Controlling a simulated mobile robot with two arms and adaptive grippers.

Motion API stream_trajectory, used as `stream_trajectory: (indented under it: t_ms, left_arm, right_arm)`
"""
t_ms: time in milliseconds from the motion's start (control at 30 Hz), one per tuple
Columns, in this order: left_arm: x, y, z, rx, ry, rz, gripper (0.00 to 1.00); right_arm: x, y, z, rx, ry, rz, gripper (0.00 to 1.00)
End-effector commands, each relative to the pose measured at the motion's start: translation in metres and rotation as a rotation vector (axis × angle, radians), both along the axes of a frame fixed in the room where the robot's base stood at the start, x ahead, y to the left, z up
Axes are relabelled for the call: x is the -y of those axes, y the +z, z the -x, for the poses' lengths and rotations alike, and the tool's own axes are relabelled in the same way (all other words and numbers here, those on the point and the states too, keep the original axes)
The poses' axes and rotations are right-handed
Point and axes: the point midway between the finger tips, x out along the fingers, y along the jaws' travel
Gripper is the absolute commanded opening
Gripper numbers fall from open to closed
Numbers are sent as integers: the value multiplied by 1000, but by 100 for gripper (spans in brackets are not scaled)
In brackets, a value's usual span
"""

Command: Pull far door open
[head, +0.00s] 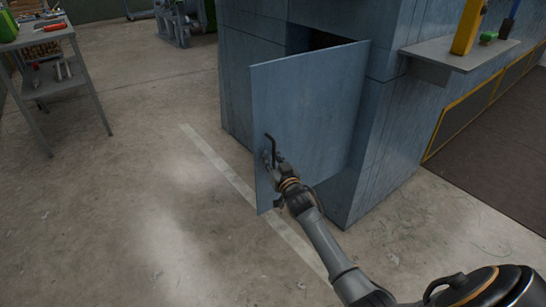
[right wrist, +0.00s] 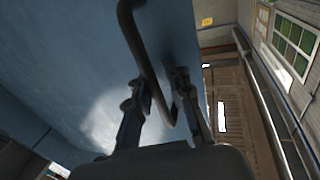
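The far door (head: 310,110) is a flat blue-grey panel that stands swung out from the blue cabinet (head: 380,135). A dark opening (head: 318,40) shows behind its top edge. A dark bent handle (head: 271,143) is on the door's face near its left edge; it also shows large in the right wrist view (right wrist: 143,60). My right gripper (head: 274,160) is at the handle. In the right wrist view its two fingers (right wrist: 160,95) stand apart with the handle's lower part between them. Firm contact cannot be made out. My left gripper is not in view.
Bare concrete floor (head: 120,210) with a pale stripe (head: 225,170) lies left of the door. A grey workbench (head: 60,75) stands at the left. A ledge (head: 460,53) with tools juts from the cabinet's right side. Green machinery (head: 185,20) is at the back.

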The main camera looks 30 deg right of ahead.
Motion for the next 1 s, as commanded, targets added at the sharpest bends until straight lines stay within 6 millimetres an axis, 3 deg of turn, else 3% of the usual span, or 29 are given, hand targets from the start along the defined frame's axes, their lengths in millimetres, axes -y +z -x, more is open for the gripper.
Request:
stream_trajectory:
  t_ms: [467, 1000]
  left_arm:
    - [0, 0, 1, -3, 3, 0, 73]
    - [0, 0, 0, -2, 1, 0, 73]
  right_arm:
    - [1, -1, 9, -4, -5, 2, 33]
    - [-19, -1, 106, -3, -2, 0, 33]
